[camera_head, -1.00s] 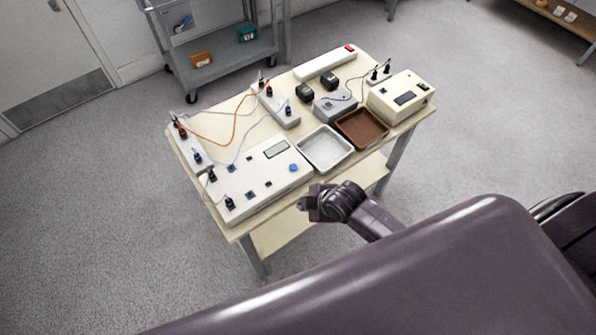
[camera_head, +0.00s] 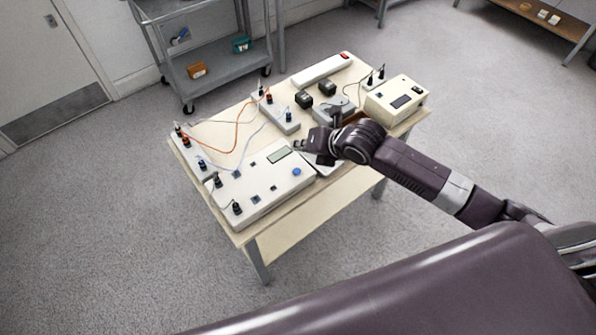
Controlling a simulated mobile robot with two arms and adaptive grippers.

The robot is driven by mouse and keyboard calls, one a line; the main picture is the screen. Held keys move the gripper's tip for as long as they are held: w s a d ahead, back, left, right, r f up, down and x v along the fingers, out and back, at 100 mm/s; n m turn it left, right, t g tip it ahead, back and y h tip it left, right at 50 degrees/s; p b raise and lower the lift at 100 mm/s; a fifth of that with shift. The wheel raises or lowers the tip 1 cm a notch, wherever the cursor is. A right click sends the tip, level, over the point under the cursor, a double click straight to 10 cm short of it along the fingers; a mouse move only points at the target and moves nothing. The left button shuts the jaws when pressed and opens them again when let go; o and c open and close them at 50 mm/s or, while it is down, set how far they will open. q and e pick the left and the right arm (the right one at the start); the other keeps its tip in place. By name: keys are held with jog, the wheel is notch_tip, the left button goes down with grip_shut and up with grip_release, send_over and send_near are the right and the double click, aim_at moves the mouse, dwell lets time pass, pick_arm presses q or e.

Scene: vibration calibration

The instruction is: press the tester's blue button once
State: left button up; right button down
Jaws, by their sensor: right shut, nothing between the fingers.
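The tester (camera_head: 255,205) is a wide white box at the table's front left, with a small display, dark sockets and plugs on top. Its round blue button (camera_head: 297,171) is near the right end and in plain view. My right gripper (camera_head: 298,146) is shut and empty. In the picture its fingertips point left and lie just above the blue button, near the display (camera_head: 279,155). The fingers appear raised over the tester, apart from the button; the exact height cannot be told. My left gripper is not in view.
My right arm covers most of the white tray (camera_head: 327,172) and the brown tray. A cream device (camera_head: 396,98), white power strip (camera_head: 321,69), black adapters (camera_head: 304,100) and terminal blocks with orange and white wires fill the table's back. A grey cart (camera_head: 220,65) stands behind.

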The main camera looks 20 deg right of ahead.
dwell(0.4)
jog(key=b, duration=0.7)
send_over(299, 172)
notch_tip(299, 172, down, 8)
jog(key=shift+r, duration=0.1)
jog(key=shift+f+b, duration=0.4)
jog(key=shift+f, duration=0.1)
jog(key=shift+f, duration=0.15)
dwell(0.6)
jog(key=shift+f, duration=0.3)
jog(key=shift+f+b, duration=0.3)
jog(key=shift+f, duration=0.15)
dwell(0.7)
jog(key=shift+r+p, duration=0.85)
